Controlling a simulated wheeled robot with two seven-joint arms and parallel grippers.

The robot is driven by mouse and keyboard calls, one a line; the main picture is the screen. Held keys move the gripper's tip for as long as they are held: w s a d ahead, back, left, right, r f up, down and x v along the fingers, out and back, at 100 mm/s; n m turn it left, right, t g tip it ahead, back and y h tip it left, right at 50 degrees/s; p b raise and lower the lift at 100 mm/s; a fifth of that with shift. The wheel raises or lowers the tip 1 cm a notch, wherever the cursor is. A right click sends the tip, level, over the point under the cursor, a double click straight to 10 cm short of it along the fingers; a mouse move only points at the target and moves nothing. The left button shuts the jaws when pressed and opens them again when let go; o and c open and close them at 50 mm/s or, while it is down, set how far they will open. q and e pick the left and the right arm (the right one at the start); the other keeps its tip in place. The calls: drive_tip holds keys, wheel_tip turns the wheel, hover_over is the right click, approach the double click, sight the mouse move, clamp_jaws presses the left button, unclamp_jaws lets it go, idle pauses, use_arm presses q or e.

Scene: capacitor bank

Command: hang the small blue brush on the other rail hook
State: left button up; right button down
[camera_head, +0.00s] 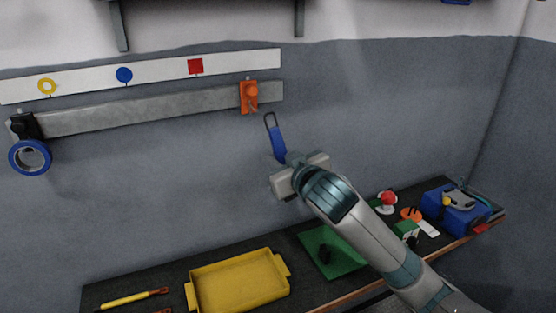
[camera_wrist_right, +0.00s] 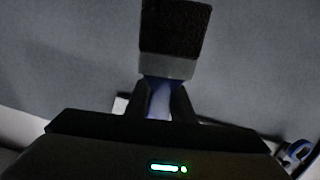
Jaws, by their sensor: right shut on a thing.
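The small blue brush (camera_head: 277,143) is held in front of the wall by my right gripper (camera_head: 287,162), its wire loop end pointing up. In the wrist view, the blue handle (camera_wrist_right: 160,98) is between the gripper's two fingers, with the grey ferrule and dark bristles (camera_wrist_right: 175,28) beyond. A grey rail (camera_head: 150,108) runs along the wall. Its orange hook (camera_head: 249,98) at the right end appears empty and is up and left of the brush, apart from it. Its black hook (camera_head: 25,125) at the left end holds a blue tape roll (camera_head: 30,158). My left gripper is out of view.
A white strip (camera_head: 160,75) with yellow, blue and red markers is above the rail. Below, the dark bench (camera_head: 130,283) holds a yellow tray (camera_head: 240,283), a green mat (camera_head: 345,258), a blue box (camera_head: 455,212) and small items. Wall space around the brush is clear.

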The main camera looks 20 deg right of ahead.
drive_tip(key=w+b, duration=0.1)
drive_tip(key=w, duration=0.2)
drive_tip(key=w+f+b, duration=0.1)
drive_tip(key=w, duration=0.2)
drive_tip(key=w+b, duration=0.2)
drive_tip(key=w, duration=0.2)
drive_tip(key=shift+a+f, duration=0.15)
drive_tip(key=shift+f, duration=0.05)
drive_tip(key=shift+w+f, duration=0.1)
idle(0.9)
idle(0.6)
drive_tip(key=c, duration=1.5)
unclamp_jaws()
drive_tip(key=shift+o, duration=0.2)
drive_tip(key=shift+f, duration=0.1)
